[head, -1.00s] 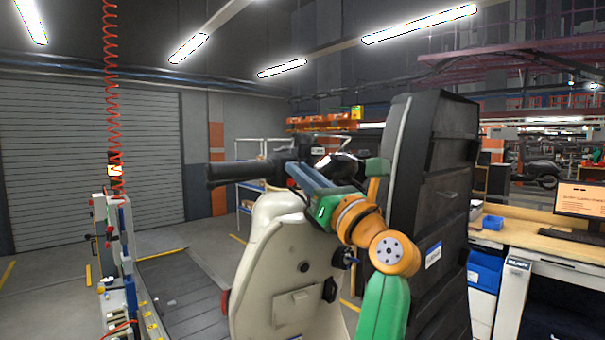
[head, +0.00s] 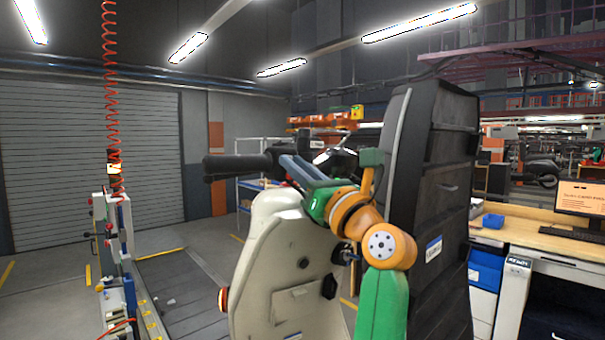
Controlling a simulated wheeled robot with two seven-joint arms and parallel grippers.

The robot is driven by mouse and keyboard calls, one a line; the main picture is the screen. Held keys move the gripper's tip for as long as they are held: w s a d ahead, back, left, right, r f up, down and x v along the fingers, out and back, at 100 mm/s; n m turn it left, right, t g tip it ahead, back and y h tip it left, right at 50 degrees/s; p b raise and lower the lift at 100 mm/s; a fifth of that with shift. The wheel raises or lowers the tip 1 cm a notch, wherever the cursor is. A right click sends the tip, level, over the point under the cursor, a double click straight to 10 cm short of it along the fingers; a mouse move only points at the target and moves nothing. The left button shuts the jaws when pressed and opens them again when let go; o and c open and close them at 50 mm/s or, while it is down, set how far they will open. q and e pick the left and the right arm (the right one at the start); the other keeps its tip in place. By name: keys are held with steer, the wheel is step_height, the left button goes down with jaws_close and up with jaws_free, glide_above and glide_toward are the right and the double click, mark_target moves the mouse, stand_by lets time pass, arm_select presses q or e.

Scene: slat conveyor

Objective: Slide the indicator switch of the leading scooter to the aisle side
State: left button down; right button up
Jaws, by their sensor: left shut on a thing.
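The scooter (head: 285,265) stands upright, its cream leg shield towards me. Its dark handlebar grip (head: 235,167) points left. The switch housing (head: 277,157) is at the grip's inner end. My left gripper (head: 287,162) reaches it from the right, its blue-grey fingers shut at the housing. The indicator switch is too small to make out and is covered by the fingertips, so its position cannot be read. An orange-red lamp (head: 222,299) shows on the shield's left edge. My right gripper is not in view.
A tall black cabinet-like body (head: 430,200) stands close to the right of my arm. A workbench (head: 535,235) with a monitor is farther right. A fixture post (head: 118,240) stands left, under a red coiled hose (head: 109,90).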

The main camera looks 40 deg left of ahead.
arm_select(q)
steer(key=c, duration=0.9)
jaws_free()
steer(key=shift+o, duration=0.5)
steer(key=shift+s+a, duration=0.15)
steer(key=shift+s, duration=0.05)
steer(key=b+v, duration=0.4)
steer(key=v, duration=0.3)
